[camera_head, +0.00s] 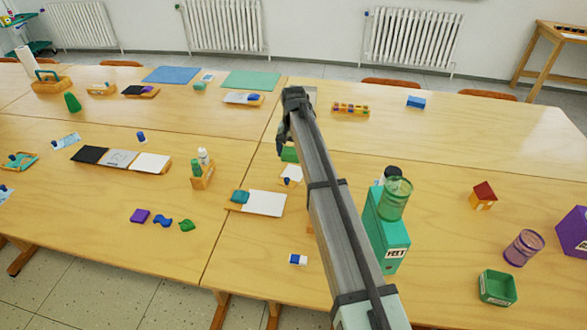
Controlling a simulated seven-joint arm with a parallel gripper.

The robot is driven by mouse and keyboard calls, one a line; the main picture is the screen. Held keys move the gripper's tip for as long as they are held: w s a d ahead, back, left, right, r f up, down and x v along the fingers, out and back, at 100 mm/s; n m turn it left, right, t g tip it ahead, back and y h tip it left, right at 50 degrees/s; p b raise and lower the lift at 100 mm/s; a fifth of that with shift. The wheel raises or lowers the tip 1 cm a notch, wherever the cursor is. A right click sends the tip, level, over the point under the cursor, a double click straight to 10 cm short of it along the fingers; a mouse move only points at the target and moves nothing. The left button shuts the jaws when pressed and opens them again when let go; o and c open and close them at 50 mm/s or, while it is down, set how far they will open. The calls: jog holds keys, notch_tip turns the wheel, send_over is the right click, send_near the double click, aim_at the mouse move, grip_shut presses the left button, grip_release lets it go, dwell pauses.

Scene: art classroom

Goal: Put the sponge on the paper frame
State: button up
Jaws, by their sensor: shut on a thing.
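My gripper (283,143) points down over the right table, near the seam between tables. It is shut on a green block (290,154), which looks like the sponge; the arm hides part of it. Just below it in the picture is a small white sheet (294,171) with a dark blue item at its lower edge, partly behind my arm. A larger white paper on a wooden frame (267,205) lies left of my arm, with a teal block at its left end. I cannot tell for certain which of these is the paper frame.
A green box (377,238) with a clear green jar (397,198) stands close right of my arm. A wooden holder with bottles (203,176) stands left of the paper. A blue-and-white eraser (298,260) lies near the front.

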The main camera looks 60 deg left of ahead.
aim_at(293, 150)
jog(key=shift+f, duration=3.85)
jog(key=shift+f, duration=0.1)
jog(key=o, duration=0.8)
jog(key=shift+c, duration=0.2)
notch_tip(293, 150, up, 12)
jog(key=shift+r, duration=0.1)
